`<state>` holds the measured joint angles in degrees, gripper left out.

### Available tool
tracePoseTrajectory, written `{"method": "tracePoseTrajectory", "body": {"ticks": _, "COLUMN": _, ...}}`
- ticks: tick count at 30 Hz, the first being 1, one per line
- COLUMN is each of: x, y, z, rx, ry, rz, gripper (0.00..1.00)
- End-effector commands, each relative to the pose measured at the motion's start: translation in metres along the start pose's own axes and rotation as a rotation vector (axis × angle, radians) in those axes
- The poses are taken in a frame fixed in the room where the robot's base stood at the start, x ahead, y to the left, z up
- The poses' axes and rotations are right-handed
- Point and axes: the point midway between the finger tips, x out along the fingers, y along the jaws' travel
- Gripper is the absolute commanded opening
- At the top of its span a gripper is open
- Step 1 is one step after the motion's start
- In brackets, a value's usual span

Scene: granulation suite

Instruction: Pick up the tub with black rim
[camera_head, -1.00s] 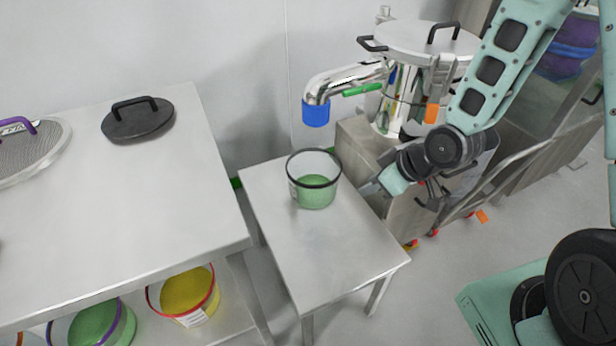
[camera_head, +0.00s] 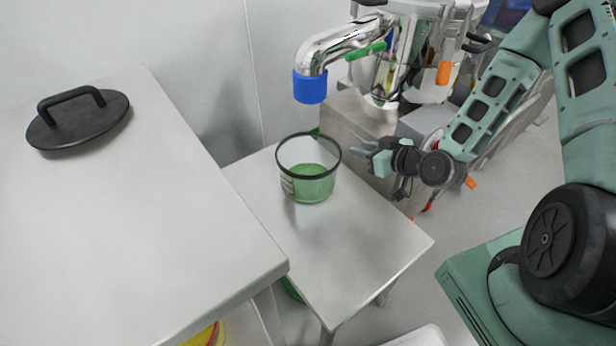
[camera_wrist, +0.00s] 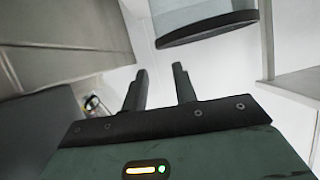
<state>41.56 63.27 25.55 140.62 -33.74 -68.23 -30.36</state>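The tub with black rim (camera_head: 308,172) is a clear round tub with green contents. It stands upright on the small metal table (camera_head: 370,245), near its back end. My gripper (camera_head: 368,158) is just to the right of the tub, at about rim height, and looks apart from it. In the wrist view my gripper (camera_wrist: 160,85) shows two dark fingers spread with an empty gap between them. A grey-green shape with a dark band at the top of that view looks like the tub (camera_wrist: 195,12).
A larger metal table (camera_head: 130,220) at the left holds a black lid with a handle (camera_head: 78,120). A steel pipe with a blue end (camera_head: 310,88) hangs above and behind the tub. A steel machine (camera_head: 400,60) stands behind. The small table's front is clear.

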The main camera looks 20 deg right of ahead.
Motion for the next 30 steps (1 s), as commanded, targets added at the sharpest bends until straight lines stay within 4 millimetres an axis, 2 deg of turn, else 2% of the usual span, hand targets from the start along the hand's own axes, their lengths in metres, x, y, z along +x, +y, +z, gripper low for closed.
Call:
{"method": "tracePoseTrajectory", "body": {"ticks": 3, "x": 0.025, "y": 0.000, "z": 0.000, "rx": 0.000, "ry": 0.001, "rz": -0.001, "gripper": 0.28}}
{"method": "tracePoseTrajectory", "body": {"ticks": 6, "x": 0.040, "y": 0.000, "z": 0.000, "rx": -0.001, "ry": 0.000, "rz": 0.000, "gripper": 0.28}}
{"method": "tracePoseTrajectory", "body": {"ticks": 14, "x": 0.058, "y": 0.000, "z": 0.000, "rx": 0.000, "ry": -0.001, "rz": 0.000, "gripper": 0.28}}
{"method": "tracePoseTrajectory", "body": {"ticks": 22, "x": 0.099, "y": 0.000, "z": 0.001, "rx": -0.001, "ry": 0.000, "rz": 0.001, "gripper": 0.28}}
{"method": "tracePoseTrajectory", "body": {"ticks": 25, "x": 0.107, "y": 0.000, "z": 0.000, "rx": -0.001, "ry": -0.001, "rz": 0.000, "gripper": 0.28}}
{"method": "tracePoseTrajectory", "body": {"ticks": 30, "x": 0.110, "y": 0.000, "z": 0.000, "rx": 0.000, "ry": -0.002, "rz": 0.000, "gripper": 0.28}}
